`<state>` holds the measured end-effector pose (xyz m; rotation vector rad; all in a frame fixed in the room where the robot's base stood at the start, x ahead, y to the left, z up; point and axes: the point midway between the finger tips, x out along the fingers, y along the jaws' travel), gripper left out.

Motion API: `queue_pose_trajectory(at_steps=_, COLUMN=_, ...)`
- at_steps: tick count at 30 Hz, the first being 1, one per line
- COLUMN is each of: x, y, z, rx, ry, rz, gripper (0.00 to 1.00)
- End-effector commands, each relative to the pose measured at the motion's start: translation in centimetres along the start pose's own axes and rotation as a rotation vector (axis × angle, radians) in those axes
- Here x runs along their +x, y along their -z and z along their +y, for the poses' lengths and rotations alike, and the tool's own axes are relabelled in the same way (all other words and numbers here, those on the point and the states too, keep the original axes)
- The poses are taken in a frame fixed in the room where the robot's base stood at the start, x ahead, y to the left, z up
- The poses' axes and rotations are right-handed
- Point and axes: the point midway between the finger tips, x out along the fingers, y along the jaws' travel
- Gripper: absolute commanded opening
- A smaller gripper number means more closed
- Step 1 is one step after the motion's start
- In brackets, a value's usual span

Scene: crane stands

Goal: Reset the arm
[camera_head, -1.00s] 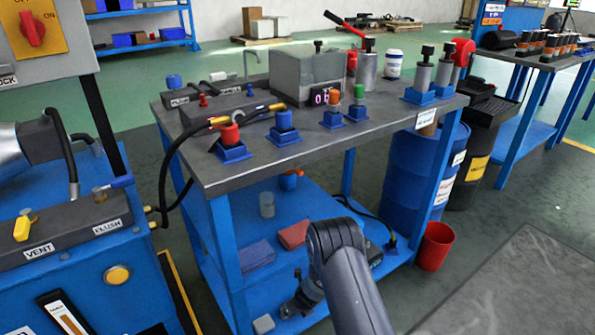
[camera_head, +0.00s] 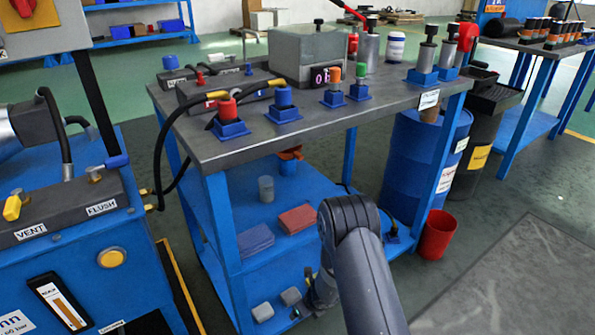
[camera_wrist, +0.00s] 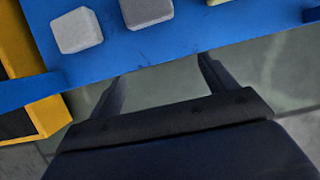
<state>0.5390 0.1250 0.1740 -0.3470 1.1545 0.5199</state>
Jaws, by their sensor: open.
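My arm (camera_head: 360,260) reaches down in front of the blue bench in the head view. Its wrist end (camera_head: 320,292) is low by the bottom shelf and partly hidden behind my forearm. In the wrist view my gripper (camera_wrist: 160,76) is open, with its two dark fingers spread and nothing between them. The fingers point at the blue shelf edge, with grey-green floor showing between them. Two small grey blocks (camera_wrist: 76,30) (camera_wrist: 147,10) lie on the blue shelf beyond the fingertips, apart from them.
The bench (camera_head: 300,122) carries coloured knobs, hoses and a grey box. A blue barrel (camera_head: 412,165) and red bucket (camera_head: 437,234) stand at right. A blue control cabinet (camera_head: 90,290) is close at left. Floor at front right is clear.

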Motion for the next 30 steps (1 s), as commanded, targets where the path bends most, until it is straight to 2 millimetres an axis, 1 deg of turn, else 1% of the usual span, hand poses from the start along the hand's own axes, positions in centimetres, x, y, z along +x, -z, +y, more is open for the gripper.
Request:
queue_pose_trajectory(at_steps=11, x=-0.8, y=1.7, z=0.0, rx=0.002, ry=0.001, rz=0.001, gripper=0.8)
queue_pose_trajectory(at_steps=22, x=-1.6, y=3.8, z=-0.1, rx=0.003, ry=0.003, rz=0.0, gripper=0.8)
queue_pose_trajectory(at_steps=30, x=-2.5, y=6.4, z=-0.1, rx=0.004, ry=0.002, rz=0.001, gripper=0.8)
